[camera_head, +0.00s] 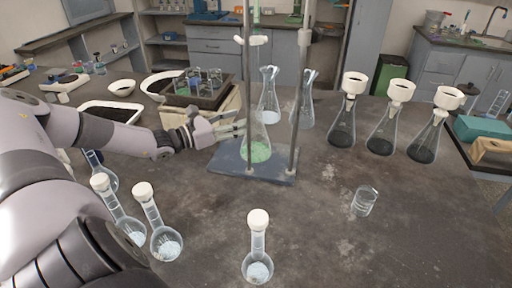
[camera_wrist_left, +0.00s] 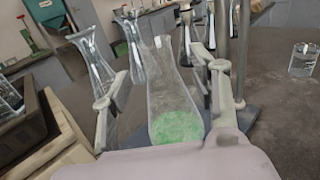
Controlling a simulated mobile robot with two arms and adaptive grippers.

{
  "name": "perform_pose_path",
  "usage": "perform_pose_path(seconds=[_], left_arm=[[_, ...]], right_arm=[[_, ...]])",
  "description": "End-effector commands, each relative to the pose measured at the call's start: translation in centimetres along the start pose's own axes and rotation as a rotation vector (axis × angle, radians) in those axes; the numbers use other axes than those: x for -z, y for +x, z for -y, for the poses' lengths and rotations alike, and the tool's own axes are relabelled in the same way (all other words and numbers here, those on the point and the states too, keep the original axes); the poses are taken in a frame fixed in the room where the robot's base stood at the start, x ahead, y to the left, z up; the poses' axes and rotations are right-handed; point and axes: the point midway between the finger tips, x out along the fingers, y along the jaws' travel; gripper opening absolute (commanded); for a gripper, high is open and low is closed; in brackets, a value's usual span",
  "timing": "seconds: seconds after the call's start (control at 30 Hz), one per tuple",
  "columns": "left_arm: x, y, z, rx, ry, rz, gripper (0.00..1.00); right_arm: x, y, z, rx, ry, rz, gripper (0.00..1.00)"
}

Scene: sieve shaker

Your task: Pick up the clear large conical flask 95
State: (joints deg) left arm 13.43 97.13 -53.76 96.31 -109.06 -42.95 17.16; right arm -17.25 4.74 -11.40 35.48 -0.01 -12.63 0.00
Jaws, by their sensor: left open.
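A clear conical flask (camera_head: 257,150) with green contents stands on the base plate of a metal stand, between its upright rods. In the left wrist view the flask (camera_wrist_left: 172,105) lies between the two fingers. My left gripper (camera_head: 236,128) is open, its fingers reaching to either side of the flask's body from the left. It does not visibly grip the glass; contact cannot be told. Two more clear conical flasks (camera_head: 269,98) (camera_head: 306,104) stand behind the stand. No number is readable on any flask. My right gripper is not in view.
The stand (camera_head: 227,160) has rods close around the flask. Several funnel-topped flasks (camera_head: 380,138) stand right. Round stoppered flasks (camera_head: 258,262) and a small glass beaker (camera_head: 364,200) stand in front. A dark tray (camera_head: 190,98) with glassware is behind left. The front right bench is clear.

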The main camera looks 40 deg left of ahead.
Motion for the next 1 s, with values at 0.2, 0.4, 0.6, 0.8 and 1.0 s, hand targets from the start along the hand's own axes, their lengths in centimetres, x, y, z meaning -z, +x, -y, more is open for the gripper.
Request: perform_pose_path(seconds=[0.2, 0.4, 0.6, 0.8, 1.0], left_arm=[[0.1, 2.0, 0.0, 0.000, 0.000, 0.000, 0.55], [0.2, 4.3, -0.3, 0.000, -0.001, 0.006, 0.55], [0.0, 6.7, -0.4, -0.001, 0.000, 0.003, 0.55], [0.1, 7.2, -0.5, -0.002, 0.001, -0.001, 0.55], [0.2, 7.1, -0.4, -0.002, 0.001, -0.001, 0.49]], right_arm=[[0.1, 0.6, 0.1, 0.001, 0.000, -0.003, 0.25], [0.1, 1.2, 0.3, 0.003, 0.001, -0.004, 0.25], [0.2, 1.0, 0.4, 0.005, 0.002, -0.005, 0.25], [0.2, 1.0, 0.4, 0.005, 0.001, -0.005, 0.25], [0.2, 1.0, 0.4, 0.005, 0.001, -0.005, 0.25]])
